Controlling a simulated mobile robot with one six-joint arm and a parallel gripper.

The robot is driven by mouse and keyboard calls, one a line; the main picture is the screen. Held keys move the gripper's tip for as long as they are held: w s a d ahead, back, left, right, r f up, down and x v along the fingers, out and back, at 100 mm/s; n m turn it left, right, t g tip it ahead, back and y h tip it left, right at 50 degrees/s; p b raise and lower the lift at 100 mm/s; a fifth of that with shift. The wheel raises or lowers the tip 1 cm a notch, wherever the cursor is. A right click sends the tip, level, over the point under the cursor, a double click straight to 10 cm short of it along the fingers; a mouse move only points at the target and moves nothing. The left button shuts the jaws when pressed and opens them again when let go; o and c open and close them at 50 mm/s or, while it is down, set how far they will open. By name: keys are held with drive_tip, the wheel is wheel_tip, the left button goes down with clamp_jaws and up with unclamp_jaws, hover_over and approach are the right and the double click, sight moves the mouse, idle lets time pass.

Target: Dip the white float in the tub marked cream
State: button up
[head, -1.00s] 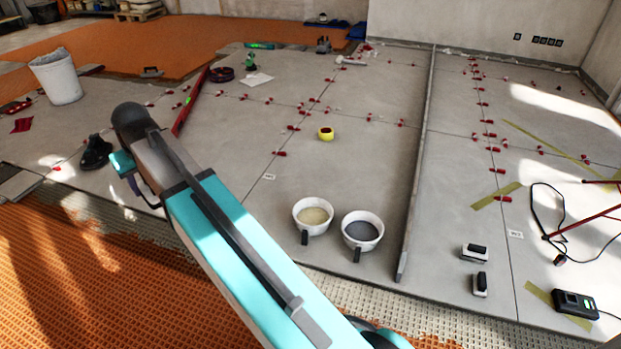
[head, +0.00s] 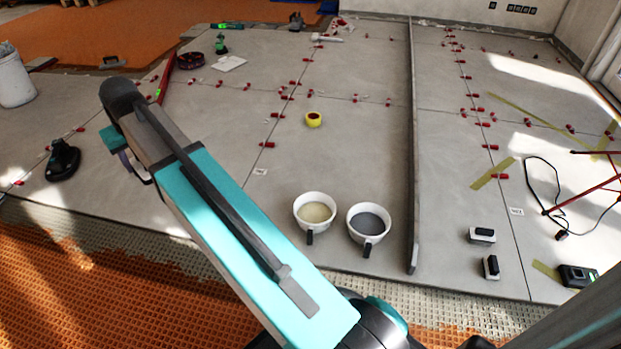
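Two white tubs with dark tabs stand side by side on the grey tiles. The left tub (head: 299,217) holds cream-coloured stuff and the right tub (head: 386,236) holds dark grey stuff. No readable marking shows on either. Two small white blocks with black handles, which look like floats, lie to the right: one float (head: 482,240) behind and one float (head: 491,274) nearer the front edge. Both lie apart from the tubs. My arm crosses the left middle of the view, and its far part is hidden behind the teal link. My gripper is not in view.
A long grey straightedge (head: 413,150) lies between the tubs and floats. Several red clips line the tile joints. A red-legged stand (head: 590,192) with a cable and a black device (head: 577,276) are at right.

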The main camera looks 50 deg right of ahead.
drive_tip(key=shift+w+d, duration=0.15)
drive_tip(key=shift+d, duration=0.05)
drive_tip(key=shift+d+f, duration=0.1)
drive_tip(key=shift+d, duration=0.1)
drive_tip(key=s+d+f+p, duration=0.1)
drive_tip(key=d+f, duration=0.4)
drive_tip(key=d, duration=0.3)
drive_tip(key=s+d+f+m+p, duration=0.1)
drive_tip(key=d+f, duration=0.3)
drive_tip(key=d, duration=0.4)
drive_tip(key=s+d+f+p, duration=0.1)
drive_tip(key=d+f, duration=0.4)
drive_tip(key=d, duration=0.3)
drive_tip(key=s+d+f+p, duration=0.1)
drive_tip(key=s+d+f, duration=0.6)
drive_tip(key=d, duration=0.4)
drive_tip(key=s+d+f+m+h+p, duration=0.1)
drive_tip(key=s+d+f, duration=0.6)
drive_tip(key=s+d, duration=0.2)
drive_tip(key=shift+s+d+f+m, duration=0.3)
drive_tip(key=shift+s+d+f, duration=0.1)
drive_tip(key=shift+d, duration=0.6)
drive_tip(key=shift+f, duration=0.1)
